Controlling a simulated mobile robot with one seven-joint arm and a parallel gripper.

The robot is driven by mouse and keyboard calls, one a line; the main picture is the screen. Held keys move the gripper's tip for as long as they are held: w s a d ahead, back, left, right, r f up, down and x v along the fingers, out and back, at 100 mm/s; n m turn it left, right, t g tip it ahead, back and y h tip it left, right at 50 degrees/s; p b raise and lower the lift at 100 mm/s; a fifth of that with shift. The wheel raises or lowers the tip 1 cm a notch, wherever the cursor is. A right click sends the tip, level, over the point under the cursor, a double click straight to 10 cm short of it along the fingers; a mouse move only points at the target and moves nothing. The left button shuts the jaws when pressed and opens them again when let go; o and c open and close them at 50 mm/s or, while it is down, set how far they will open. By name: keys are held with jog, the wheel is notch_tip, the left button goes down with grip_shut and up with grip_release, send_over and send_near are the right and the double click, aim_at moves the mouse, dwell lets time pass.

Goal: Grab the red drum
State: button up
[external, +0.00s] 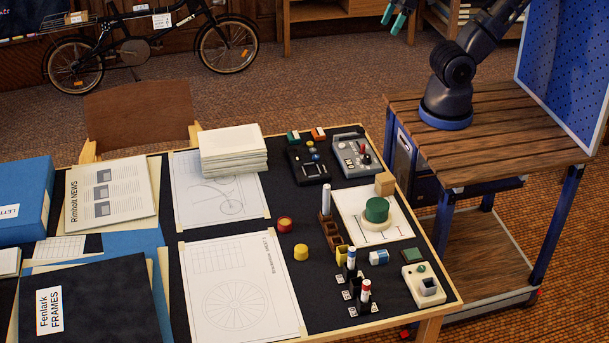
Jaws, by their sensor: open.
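The red drum (285,225) is a small, short cylinder with a pale, yellowish patch on its top. It stands on the dark desk top, right of the paper sheets and left of a brown block rack. My gripper (393,17) shows at the top edge of the external view, with two teal fingertips apart and nothing between them. It is high up and far from the red drum, beyond the desk's back edge. The rest of the gripper is cut off by the picture's edge.
A yellow drum (301,253) stands just in front of the red one. The brown rack (331,232) with an upright white marker stands close by. A paper stack (233,150) rises behind left.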

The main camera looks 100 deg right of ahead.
jog(key=w+a+n+g, duration=0.1)
jog(key=w+a+n, duration=0.15)
jog(key=w, duration=0.45)
jog(key=w+a+n, duration=0.2)
jog(key=w+n, duration=0.1)
jog(key=w, duration=0.4)
jog(key=n+g, duration=0.4)
jog(key=n, duration=1)
send_over(285, 221)
jog(key=f, duration=3.9)
jog(key=shift+w+a, duration=0.15)
jog(key=shift+w, duration=0.25)
jog(key=shift+s+f, duration=0.2)
jog(key=shift+f, duration=1.1)
jog(key=shift+s+f, duration=0.15)
jog(key=shift+f, duration=1.15)
jog(key=c, duration=1.1)
